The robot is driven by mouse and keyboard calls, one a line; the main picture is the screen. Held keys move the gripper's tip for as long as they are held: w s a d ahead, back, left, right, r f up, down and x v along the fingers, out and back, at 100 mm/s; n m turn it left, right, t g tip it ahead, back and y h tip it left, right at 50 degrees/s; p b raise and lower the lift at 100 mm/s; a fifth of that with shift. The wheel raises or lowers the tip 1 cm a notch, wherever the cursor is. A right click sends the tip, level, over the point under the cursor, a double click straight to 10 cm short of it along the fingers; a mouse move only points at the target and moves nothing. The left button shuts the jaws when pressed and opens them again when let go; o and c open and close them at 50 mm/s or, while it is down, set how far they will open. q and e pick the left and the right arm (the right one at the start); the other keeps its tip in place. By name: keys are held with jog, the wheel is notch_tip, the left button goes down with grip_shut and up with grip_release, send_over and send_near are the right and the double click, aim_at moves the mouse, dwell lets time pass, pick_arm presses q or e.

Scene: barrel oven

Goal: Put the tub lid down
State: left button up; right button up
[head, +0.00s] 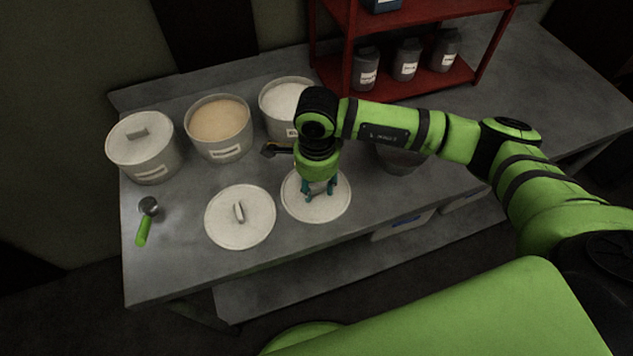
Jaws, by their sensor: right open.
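A round pale tub lid (316,208) lies on the grey counter, under my right gripper. My right gripper (318,191) points down over this lid's middle with its fingers open; the lid's handle is hidden by the fingers. A second round lid (240,217) with an upright handle lies flat on the counter to the left, close beside the first. Two tubs stand open behind: one with tan contents (218,117) and one with white contents (283,97), partly hidden by my arm. A third tub (143,147) at the left has its lid on. My left gripper is out of view.
A scoop with a green handle (143,231) lies at the counter's left. A grey bowl (399,160) stands right of my gripper, partly behind my arm. A red shelf (428,85) with several dark jars stands at the back. The counter's (180,270) front left is clear.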

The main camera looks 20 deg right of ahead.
aim_at(317, 188)
notch_tip(317, 188, up, 12)
jog(key=b, duration=0.3)
jog(key=shift+s, duration=0.1)
dwell(0.4)
